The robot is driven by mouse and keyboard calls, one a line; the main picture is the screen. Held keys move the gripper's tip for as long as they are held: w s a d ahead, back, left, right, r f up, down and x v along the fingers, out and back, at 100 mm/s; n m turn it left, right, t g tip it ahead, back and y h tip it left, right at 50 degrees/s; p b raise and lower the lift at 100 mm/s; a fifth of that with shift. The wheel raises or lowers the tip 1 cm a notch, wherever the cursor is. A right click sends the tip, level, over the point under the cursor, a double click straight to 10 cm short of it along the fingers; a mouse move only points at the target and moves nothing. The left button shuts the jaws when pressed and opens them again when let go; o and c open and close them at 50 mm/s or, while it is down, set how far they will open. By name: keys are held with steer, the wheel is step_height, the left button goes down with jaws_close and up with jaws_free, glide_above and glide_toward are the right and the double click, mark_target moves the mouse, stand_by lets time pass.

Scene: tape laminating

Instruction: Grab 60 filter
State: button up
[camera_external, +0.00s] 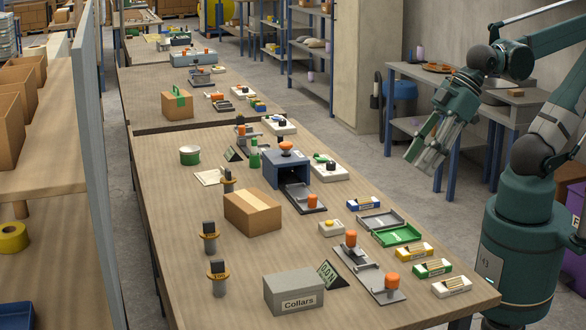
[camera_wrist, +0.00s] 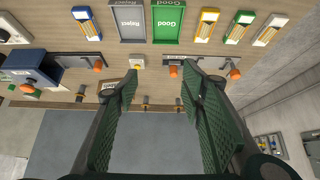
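No label reading 60 can be made out, so I cannot tell which thing is the 60 filter. Three black-topped pieces with yellow collars stand upright along the left of the table: a near one (camera_external: 217,280), a middle one (camera_external: 209,238) and a far one (camera_external: 227,181). Their markings are too small to read. My gripper (camera_external: 422,160) is raised beyond the table's right edge, pointing down and left, well apart from them. In the wrist view my gripper (camera_wrist: 160,72) shows two green-padded fingers spread wide with nothing between them.
A grey Collars box (camera_external: 296,292), a cardboard box (camera_external: 252,212) and a blue machine (camera_external: 286,168) stand on the table. Grey Reject (camera_wrist: 131,20) and green Good (camera_wrist: 167,22) trays lie near the right edge, beside several small coloured boxes. The air around my gripper is clear.

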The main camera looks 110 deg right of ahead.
steer(key=shift+c, duration=0.9)
steer(key=w+d+r+m+g+h+p, duration=0.1)
steer(key=w+d+r+m+p, duration=0.35)
steer(key=w, duration=0.75)
steer(key=m+g+h+p, duration=0.3)
steer(key=m+g+p, duration=0.1)
steer(key=m+p, duration=0.3)
glide_above(228, 183)
steer(key=s, duration=0.3)
step_height(228, 183, down, 14)
steer(key=shift+w+d, duration=0.15)
steer(key=shift+w, duration=0.05)
